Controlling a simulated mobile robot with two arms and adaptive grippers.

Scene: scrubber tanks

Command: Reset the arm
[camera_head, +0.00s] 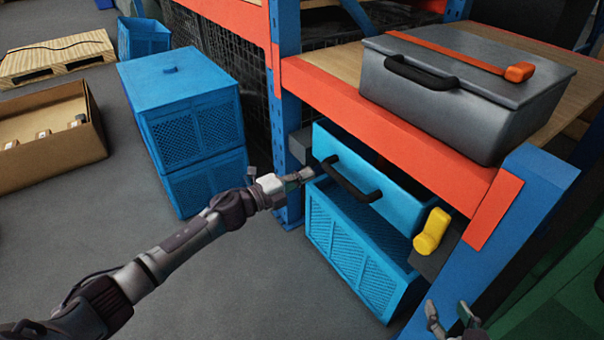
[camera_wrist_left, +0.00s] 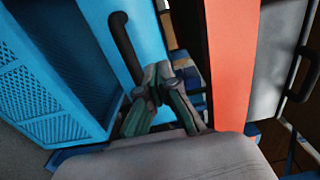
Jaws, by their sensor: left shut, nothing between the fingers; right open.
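My left arm comes in from the left, and its left gripper (camera_head: 310,172) is shut and empty. It is at the left end of the blue drawer (camera_head: 390,200), close to the drawer's black handle (camera_head: 350,180). In the left wrist view the fingers (camera_wrist_left: 158,72) come together beside the black handle (camera_wrist_left: 124,45), between the blue front and the orange beam. I cannot tell whether they touch the drawer. My right gripper (camera_head: 449,312) is open at the bottom right, its fingertips apart and empty.
An orange shelf beam (camera_head: 390,130) runs above the drawer, with a grey lidded case (camera_head: 450,95) on the shelf. A yellow object (camera_head: 432,232) is right of the drawer. Blue crates (camera_head: 190,110) and a cardboard box (camera_head: 50,140) stand left. Floor between is clear.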

